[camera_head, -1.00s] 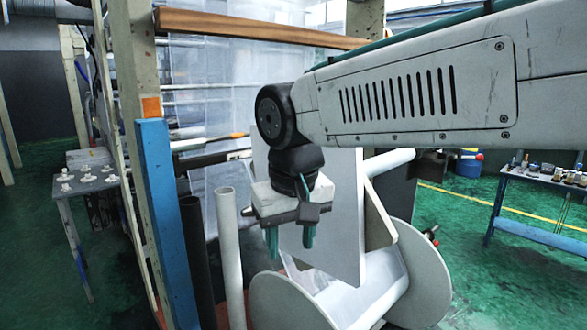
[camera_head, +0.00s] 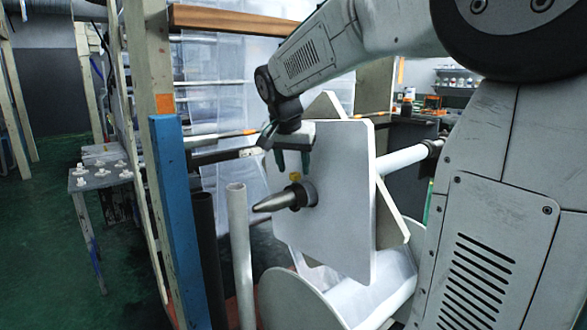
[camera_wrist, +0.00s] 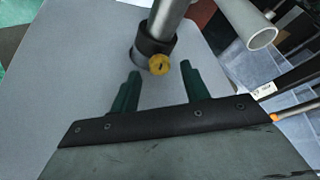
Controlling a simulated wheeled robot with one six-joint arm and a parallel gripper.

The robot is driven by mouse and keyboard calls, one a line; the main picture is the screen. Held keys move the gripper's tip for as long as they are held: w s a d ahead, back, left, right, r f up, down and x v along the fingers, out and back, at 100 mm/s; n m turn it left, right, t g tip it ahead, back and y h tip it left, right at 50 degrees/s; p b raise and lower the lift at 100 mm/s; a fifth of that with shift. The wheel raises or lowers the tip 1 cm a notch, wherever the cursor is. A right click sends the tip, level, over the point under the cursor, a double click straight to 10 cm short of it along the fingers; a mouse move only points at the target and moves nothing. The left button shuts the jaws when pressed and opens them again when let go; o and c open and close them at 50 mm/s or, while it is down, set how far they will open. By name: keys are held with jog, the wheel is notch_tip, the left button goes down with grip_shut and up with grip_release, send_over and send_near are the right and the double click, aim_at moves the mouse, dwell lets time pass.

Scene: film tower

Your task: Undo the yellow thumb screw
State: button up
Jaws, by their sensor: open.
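The yellow thumb screw (camera_head: 295,177) sits on top of a dark collar (camera_head: 304,194) on the pointed metal shaft (camera_head: 272,202), which sticks out of a pale upright plate (camera_head: 340,220). In the wrist view the round yellow screw head (camera_wrist: 159,64) shows on the dark collar (camera_wrist: 155,42), just beyond the fingertips and between their lines. My gripper (camera_head: 292,165) points down above the screw, with green fingers apart and nothing between them. The open fingers also show in the wrist view (camera_wrist: 160,74). They look apart from the screw.
A blue-faced post (camera_head: 170,210) and upright tubes, one white (camera_head: 240,255) and one dark (camera_head: 205,250), stand left of the shaft. A large white spool (camera_head: 300,300) lies below the plate. A side table (camera_head: 100,178) with small white parts stands far left.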

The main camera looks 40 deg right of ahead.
jog(key=shift+w+d+f, duration=0.15)
jog(key=shift+d+f, duration=0.1)
jog(key=shift+f, duration=0.4)
jog(key=c, duration=1)
jog(key=shift+d+n+t+y, duration=0.1)
jog(key=shift+n+t+y, duration=0.25)
jog(key=shift+n, duration=0.85)
jog(key=shift+n+t+y, duration=0.25)
jog(key=shift+n+y, duration=0.1)
jog(key=shift+n, duration=0.85)
jog(key=o, duration=1)
